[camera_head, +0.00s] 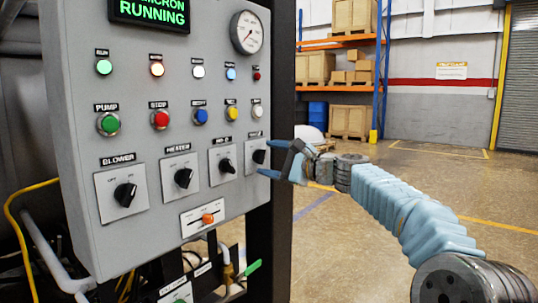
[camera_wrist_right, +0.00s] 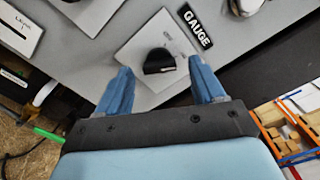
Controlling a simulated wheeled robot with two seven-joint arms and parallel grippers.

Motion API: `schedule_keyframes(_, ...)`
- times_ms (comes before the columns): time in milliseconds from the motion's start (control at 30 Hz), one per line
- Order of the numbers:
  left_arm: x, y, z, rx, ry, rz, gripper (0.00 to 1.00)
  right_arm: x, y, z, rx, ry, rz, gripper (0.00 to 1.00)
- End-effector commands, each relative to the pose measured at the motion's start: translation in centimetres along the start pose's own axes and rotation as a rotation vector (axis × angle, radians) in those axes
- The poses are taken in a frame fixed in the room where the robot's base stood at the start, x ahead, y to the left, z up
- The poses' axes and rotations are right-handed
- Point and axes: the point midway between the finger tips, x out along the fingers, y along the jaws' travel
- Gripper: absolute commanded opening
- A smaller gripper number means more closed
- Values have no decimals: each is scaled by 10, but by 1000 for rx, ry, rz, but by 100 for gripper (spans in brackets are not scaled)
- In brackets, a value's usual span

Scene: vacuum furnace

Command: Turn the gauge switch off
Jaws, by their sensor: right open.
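The gauge switch (camera_head: 259,156) is a black knob on a pale square plate, the rightmost of the row of knobs on the grey control panel (camera_head: 150,80). In the right wrist view the knob (camera_wrist_right: 158,62) sits on its plate beside a black label reading GAUGE (camera_wrist_right: 196,27). My right gripper (camera_head: 265,158) is open at the panel's right edge, with one finger above and one below the knob. In the right wrist view its blue fingers (camera_wrist_right: 160,66) stand on either side of the knob, with gaps between; contact is not visible. My left gripper is not in view.
Knobs for blower (camera_head: 125,194), heater (camera_head: 183,178) and another (camera_head: 227,166) lie to the left. An orange slider (camera_head: 208,218) sits below, and a round gauge (camera_head: 250,32) above. A green-handled valve (camera_head: 250,269) is under the panel. The floor to the right is open.

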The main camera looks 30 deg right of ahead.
Motion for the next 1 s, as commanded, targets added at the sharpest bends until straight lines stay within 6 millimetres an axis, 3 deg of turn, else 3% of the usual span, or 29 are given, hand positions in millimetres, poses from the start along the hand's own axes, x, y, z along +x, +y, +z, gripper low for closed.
schedule_keyframes(367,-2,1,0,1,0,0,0,9,0,0,-1,0,0,68)
schedule_keyframes(733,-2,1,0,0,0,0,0,8,0,0,-1,0,0,14)
schedule_keyframes(1000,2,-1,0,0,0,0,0,9,2,-1,-26,0,1,12)
